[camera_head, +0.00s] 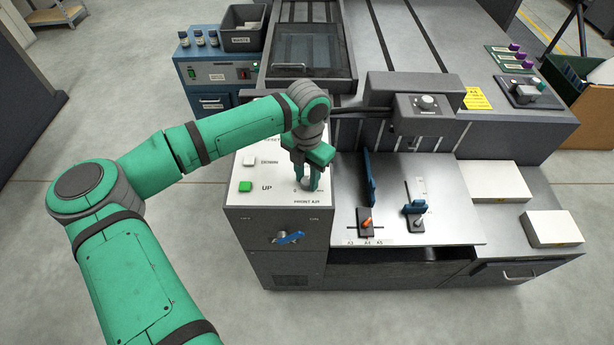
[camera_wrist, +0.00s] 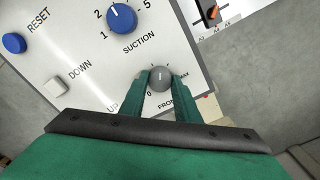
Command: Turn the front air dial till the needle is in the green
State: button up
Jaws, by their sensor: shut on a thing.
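The front air dial (camera_wrist: 160,79) is a small grey knob with a pale pointer mark on the white control panel (camera_wrist: 120,65). My gripper (camera_wrist: 162,85) has one green finger on each side of the dial and is shut on it. In the head view my gripper (camera_head: 307,186) points down at the panel above the FRONT AIR label, and the dial (camera_head: 306,182) shows only partly between the fingers. Part of the dial's scale and label is covered by the fingers. I cannot make out a gauge needle or a green zone in either view.
Near the dial are a blue SUCTION knob (camera_wrist: 122,17), a white DOWN button (camera_wrist: 54,87), a blue RESET button (camera_wrist: 14,43) and a green UP button (camera_head: 245,186). A blue lever (camera_head: 290,238) is on the panel's front face. Blue paper guides (camera_head: 371,180) stand to the right.

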aim_at(307, 181)
jog(key=o, duration=1)
jog(key=shift+o, duration=0.2)
jog(key=shift+r, duration=0.1)
notch_tip(307, 181, up, 11)
jog(key=shift+f, duration=0.2)
dwell(1.8)
